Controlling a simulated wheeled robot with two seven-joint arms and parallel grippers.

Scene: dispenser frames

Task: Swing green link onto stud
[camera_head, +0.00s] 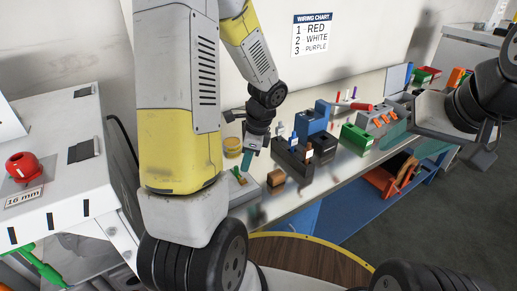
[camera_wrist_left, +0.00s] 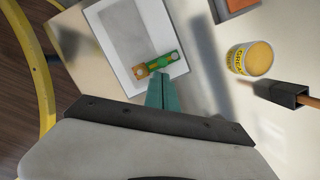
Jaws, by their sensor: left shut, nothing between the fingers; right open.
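In the head view the link (camera_head: 238,175) is small, just below and left of my left gripper (camera_head: 247,160). In the left wrist view the teal fingers of my left gripper (camera_wrist_left: 160,80) are shut together and empty, with tips close to the link's lower side. I cannot tell whether they touch. I cannot make out a separate stud clearly. My right gripper (camera_head: 395,137) is open at the right of the bench, away from the link.
A yellow tin (camera_wrist_left: 250,58) stands right of the plate, with a dark holder (camera_wrist_left: 288,95) beyond it. In the head view, dark blocks (camera_head: 292,160), a blue block (camera_head: 312,121) and a green block (camera_head: 357,137) stand right of my left gripper.

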